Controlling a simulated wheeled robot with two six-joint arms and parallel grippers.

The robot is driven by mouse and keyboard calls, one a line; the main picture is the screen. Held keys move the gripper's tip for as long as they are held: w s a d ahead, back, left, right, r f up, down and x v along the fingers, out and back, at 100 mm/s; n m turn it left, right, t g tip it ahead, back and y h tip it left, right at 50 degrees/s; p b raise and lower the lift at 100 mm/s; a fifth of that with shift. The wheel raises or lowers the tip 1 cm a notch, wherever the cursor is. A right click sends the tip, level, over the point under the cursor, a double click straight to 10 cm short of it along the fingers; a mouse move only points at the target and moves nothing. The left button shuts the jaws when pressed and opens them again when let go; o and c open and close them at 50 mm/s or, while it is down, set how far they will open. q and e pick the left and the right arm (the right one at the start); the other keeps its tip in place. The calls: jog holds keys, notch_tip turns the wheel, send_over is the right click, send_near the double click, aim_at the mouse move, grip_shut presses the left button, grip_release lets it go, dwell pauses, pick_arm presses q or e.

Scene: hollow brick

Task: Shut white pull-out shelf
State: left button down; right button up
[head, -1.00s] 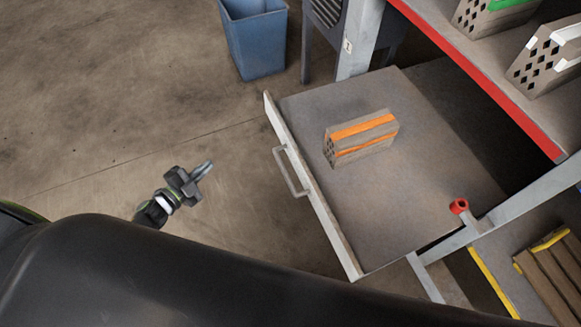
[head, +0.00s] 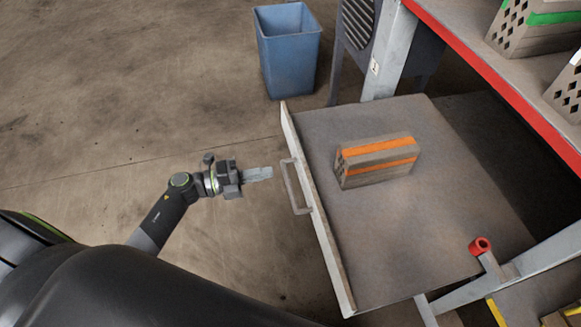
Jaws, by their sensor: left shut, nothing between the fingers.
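The white pull-out shelf (head: 322,215) is drawn out from the rack, its white front panel facing left with a grey bar handle (head: 291,187) on it. A hollow brick with orange bands (head: 377,160) lies on the shelf's grey surface. My left gripper (head: 262,174) is shut and empty, just left of the handle and pointing right at it. A small gap seems to remain between fingertips and handle. My right gripper is not in view.
A blue bin (head: 288,52) stands on the floor behind the shelf. The rack's grey post (head: 388,50) and red-edged upper shelf (head: 500,88) with more bricks (head: 535,27) are at right. A red knob (head: 480,246) sits at the near right. The floor at left is clear.

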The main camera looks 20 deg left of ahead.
aim_at(302, 165)
pick_arm(q)
jog(key=x, duration=0.7)
jog(key=shift+w+d, duration=0.1)
jog(key=shift+d, duration=0.1)
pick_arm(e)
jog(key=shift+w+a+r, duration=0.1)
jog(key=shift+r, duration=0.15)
